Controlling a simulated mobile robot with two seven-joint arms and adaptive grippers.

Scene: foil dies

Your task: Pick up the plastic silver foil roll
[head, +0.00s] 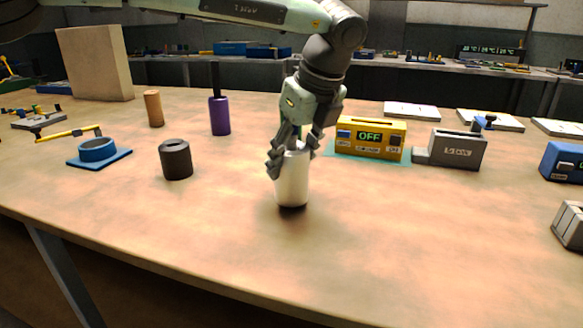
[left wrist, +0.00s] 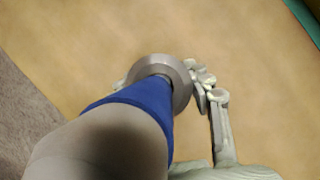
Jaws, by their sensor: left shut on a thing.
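The silver foil roll (head: 292,184) is a pale, silvery cylinder standing upright near the middle of the table in the head view. My left gripper (head: 293,160) comes down from above, with its fingers closed around the upper part of the roll. I cannot tell whether the roll's base touches the table or is just clear of it. In the left wrist view, the roll's round grey end (left wrist: 178,73) shows beside the gripper fingers, partly hidden by a blue and grey part in front. My right gripper is not in view.
A dark cylinder (head: 176,160), a purple cylinder (head: 219,117) and a tan cylinder (head: 153,108) stand to the left. A yellow box reading OFF (head: 370,139) and a grey device (head: 456,149) stand to the right. The table's front area (head: 330,255) is clear.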

